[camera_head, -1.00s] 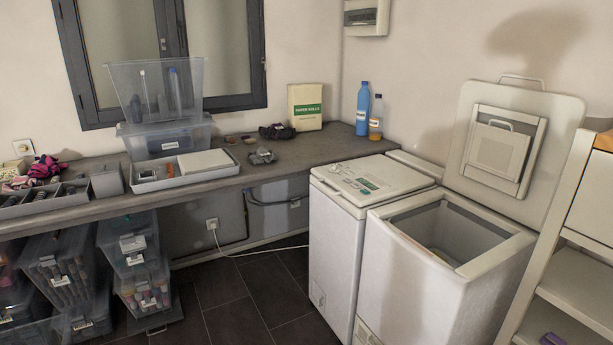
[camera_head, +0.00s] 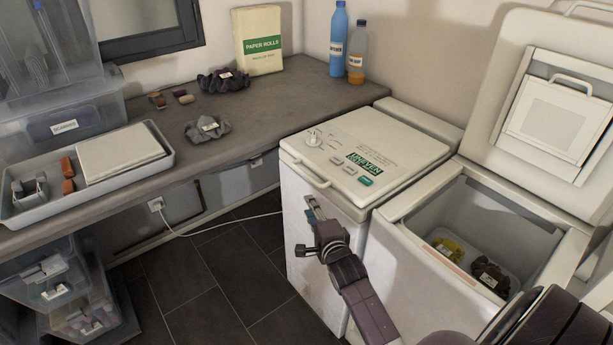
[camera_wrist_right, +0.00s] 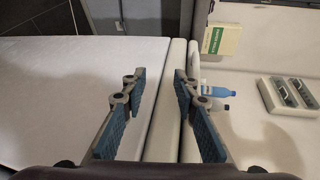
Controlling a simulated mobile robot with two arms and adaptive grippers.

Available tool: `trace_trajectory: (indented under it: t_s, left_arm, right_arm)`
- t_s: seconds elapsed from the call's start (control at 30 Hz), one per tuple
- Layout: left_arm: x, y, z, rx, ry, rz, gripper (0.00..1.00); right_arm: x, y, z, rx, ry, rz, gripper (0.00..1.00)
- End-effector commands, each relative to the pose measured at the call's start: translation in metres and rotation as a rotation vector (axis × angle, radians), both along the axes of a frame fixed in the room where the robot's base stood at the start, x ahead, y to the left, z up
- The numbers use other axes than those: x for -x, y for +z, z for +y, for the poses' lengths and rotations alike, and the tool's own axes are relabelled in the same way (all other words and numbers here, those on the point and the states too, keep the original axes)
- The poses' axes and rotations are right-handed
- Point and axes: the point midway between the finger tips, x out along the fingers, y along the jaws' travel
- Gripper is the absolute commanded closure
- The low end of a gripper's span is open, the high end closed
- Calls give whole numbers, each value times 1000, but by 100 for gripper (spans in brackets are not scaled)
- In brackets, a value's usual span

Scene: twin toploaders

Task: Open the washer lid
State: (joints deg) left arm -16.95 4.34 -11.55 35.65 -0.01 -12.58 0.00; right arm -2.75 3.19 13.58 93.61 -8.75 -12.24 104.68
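The left white toploader (camera_head: 325,240) has its lid (camera_head: 385,150) shut. A knob, buttons and a green label are on the lid, and a bar handle (camera_head: 303,173) is at its front edge. The machines' names cannot be read clearly. My right gripper (camera_head: 308,228) is in front of this machine's front panel, below the handle. In the right wrist view its two blue-padded fingers (camera_wrist_right: 160,80) are apart, with the machine's pale front and lid edge beyond them. Nothing is held. My left gripper is not in view.
The right toploader (camera_head: 412,243) stands close beside it, its lid (camera_head: 555,100) raised and clothes inside. A counter (camera_head: 240,150) with a tray (camera_head: 165,165), paper rolls pack (camera_head: 259,45) and bottles (camera_head: 338,40) runs along the wall. The dark floor (camera_head: 215,265) left of the machines is free.

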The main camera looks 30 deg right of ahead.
Motion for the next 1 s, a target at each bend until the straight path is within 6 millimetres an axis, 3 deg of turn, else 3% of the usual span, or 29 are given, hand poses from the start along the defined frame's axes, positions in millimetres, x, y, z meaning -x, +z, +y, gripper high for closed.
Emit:
trace_trajectory:
  t_s: [0.03, 0.1, 0.23, 0.7, 1.0]
  left_arm:
    - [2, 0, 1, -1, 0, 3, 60]
    - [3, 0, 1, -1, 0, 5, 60]
    - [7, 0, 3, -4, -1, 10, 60]
    - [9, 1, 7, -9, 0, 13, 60]
    - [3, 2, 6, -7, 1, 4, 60]
  right_arm:
    - [-2, 20, -7, -38, -20, -49, 73]
    - [-5, 37, -12, -81, -36, -96, 73]
    - [-9, 51, -18, -117, -49, -138, 73]
    - [-67, 47, -36, -119, -48, -141, 73]
    - [-81, 45, -40, -119, -48, -139, 73]
